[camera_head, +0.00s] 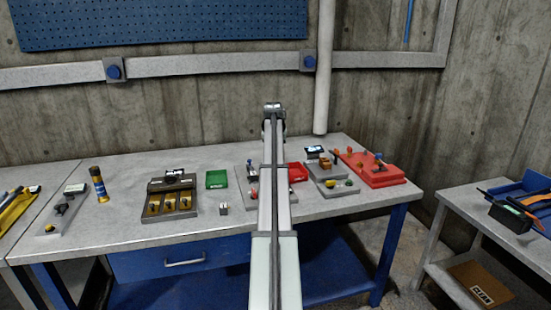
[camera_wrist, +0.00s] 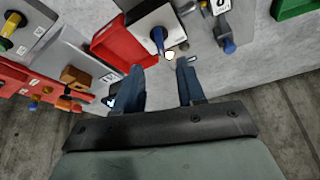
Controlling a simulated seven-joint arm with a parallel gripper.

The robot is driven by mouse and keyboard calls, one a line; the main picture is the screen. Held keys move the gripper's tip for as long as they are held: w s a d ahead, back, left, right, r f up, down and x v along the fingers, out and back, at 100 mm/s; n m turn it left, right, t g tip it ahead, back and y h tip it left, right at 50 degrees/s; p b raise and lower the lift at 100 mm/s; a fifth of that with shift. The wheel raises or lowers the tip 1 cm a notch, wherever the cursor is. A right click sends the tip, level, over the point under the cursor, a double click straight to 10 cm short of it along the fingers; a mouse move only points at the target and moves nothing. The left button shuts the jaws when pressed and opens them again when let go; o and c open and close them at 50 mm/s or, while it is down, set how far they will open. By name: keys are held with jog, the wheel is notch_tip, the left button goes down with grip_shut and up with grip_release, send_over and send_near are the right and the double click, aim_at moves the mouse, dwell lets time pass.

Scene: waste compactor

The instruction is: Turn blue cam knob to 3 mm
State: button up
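Another blue-tipped part (camera_wrist: 229,46) stands farther right beside a small numbered plate (camera_wrist: 217,6). I cannot tell for sure which is the cam knob, and no 3 mm mark is readable. My gripper (camera_wrist: 160,67) is open, its two dark blue fingers apart with nothing held between them. A small white round spot shows near the fingertips.
A red tray (camera_wrist: 125,42) lies close left of my fingers, and a green tray (camera_wrist: 293,7) is at upper right. The head view shows a red board (camera_head: 372,176) with levers and a grey box with yellow slots (camera_head: 170,197). Bare bench (camera_head: 120,229) lies along the front left.

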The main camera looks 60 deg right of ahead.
jog(key=shift+v, duration=2.5)
jog(key=shift+w, duration=0.1)
